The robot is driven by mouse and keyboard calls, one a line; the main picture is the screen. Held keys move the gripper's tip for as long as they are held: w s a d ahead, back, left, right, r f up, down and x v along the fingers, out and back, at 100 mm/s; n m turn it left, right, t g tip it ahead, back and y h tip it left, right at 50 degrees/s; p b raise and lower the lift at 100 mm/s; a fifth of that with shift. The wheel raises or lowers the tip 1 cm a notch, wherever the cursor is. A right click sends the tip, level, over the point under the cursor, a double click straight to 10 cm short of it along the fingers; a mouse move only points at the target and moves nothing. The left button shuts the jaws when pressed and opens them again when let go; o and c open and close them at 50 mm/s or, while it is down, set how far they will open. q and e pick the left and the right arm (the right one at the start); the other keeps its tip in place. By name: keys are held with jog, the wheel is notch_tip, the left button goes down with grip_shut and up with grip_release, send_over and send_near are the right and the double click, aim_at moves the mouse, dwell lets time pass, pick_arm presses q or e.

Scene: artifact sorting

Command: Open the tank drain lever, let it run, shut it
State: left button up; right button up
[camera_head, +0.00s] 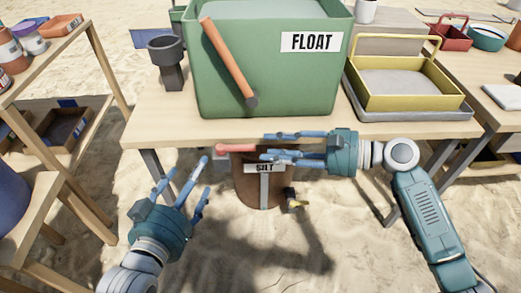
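The green tank (265,75) labelled FLOAT stands on the wooden table. An orange-brown bar (226,58) with a dark lower end slants across its front. A shorter red bar (235,148) lies level just below the table's front edge. My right gripper (263,147) is open, pointing left, its fingertips at the right end of the red bar; I cannot tell whether they touch it. My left gripper (185,177) is open and empty, pointing up, lower left of the red bar. A brown bucket (246,190) labelled SILT stands under the table, partly hidden by my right fingers.
A dark cup-like stand (168,65) is left of the tank. A yellow tray (405,88) sits right of it on a grey tray (440,112). Wooden shelves (105,70) stand at the left. A small yellow-and-black item (293,201) is by the bucket. Sand in front is open.

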aim_at(258, 148)
jog(key=shift+b+x, duration=0.3)
jog(key=shift+x, duration=1.7)
pick_arm(q)
jog(key=r, duration=0.1)
jog(key=r+t, duration=0.1)
jog(key=r, duration=0.1)
jog(key=w+r+t, duration=0.1)
jog(key=shift+d+r, duration=0.15)
jog(key=shift+d, duration=0.25)
pick_arm(e)
jog(key=shift+c, duration=0.4)
grip_shut()
